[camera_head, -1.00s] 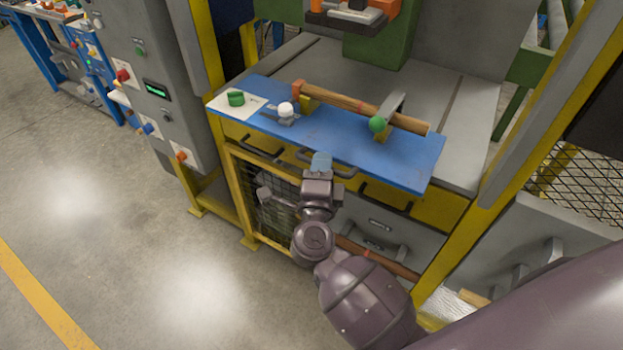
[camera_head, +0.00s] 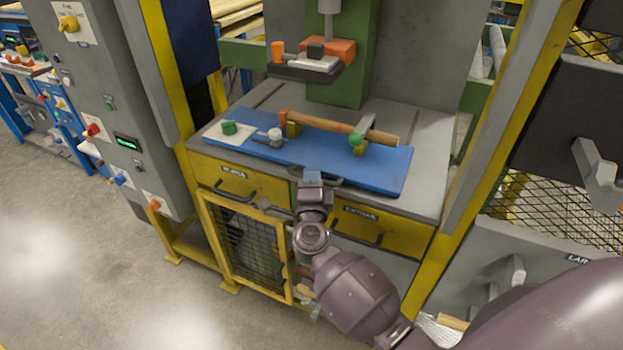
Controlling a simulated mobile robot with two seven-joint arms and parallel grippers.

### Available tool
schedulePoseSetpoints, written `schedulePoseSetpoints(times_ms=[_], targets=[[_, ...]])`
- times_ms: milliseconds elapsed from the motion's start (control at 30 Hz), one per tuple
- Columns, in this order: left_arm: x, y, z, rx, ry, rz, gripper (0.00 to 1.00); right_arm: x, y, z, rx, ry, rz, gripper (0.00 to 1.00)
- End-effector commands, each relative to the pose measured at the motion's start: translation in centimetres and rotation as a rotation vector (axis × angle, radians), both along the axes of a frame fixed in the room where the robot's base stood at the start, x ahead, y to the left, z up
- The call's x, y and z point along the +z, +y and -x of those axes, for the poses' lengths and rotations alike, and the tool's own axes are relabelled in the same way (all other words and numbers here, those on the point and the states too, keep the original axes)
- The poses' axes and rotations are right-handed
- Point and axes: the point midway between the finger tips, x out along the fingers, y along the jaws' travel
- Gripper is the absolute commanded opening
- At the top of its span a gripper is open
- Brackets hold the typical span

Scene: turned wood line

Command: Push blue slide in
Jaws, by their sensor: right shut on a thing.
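The blue slide (camera_head: 392,168) is a flat board lying on the grey machine table, its front edge close to the table's front edge. It carries a long wooden workpiece (camera_head: 335,125) with an orange end, a clamp with a green knob (camera_head: 356,140), a white knob (camera_head: 275,134) and a pale plate with a green button (camera_head: 229,127). My right gripper (camera_head: 312,177) is at the middle of the slide's front edge, shut on its dark handle (camera_head: 331,182), which it partly hides. My left gripper is out of view.
Yellow drawers (camera_head: 385,229) with dark handles sit below the table edge, above a mesh door (camera_head: 245,245). An orange-and-grey press head (camera_head: 318,62) hangs above the table's back. A grey control panel (camera_head: 105,100) stands at the left, yellow posts at both sides.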

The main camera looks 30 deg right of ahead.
Motion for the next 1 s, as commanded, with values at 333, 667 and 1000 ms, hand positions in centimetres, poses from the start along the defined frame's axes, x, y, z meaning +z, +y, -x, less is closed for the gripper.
schedulePoseSetpoints(times_ms=[333,667,1000], targets=[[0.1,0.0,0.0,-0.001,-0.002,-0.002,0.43,0.0,0.0,0.0,0.000,0.000,0.000,0.39],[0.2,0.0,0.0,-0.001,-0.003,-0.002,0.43,-0.4,0.7,1.2,0.000,0.003,-0.001,0.39],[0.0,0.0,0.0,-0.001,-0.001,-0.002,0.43,-1.4,3.6,6.4,0.000,0.003,-0.002,0.39]])
